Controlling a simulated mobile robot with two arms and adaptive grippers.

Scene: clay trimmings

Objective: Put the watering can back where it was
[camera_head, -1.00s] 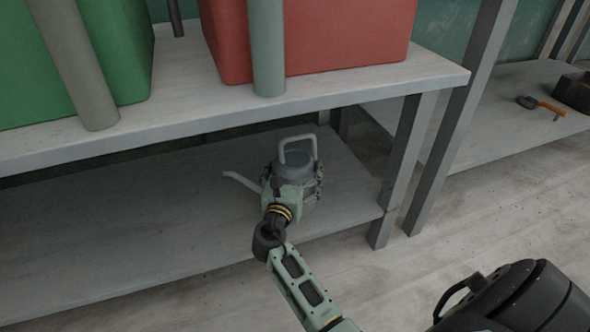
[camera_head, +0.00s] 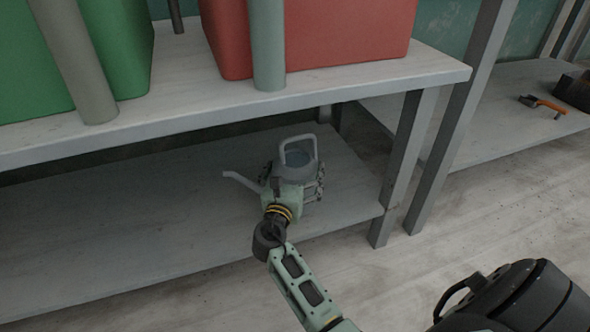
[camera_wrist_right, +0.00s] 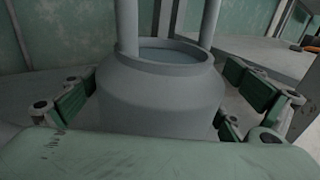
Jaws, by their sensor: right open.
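The grey watering can (camera_head: 299,158) stands upright on the lower shelf (camera_head: 130,235), near its right end. Its spout points left and its loop handle rises on top. My right gripper (camera_head: 293,182) is at the can's near side, with its fingers on either side of the body. In the right wrist view the can (camera_wrist_right: 160,92) fills the middle between the open fingers of the gripper (camera_wrist_right: 160,105), with gaps visible beside it. The can's lower part is hidden behind the gripper. My left gripper is not in view.
The upper shelf (camera_head: 330,88) overhangs the can and holds a green bin (camera_head: 115,45) and a red bin (camera_head: 340,35). A grey table leg (camera_head: 405,165) stands to the right. An orange-handled tool (camera_head: 545,104) lies on another shelf at right. The lower shelf's left is clear.

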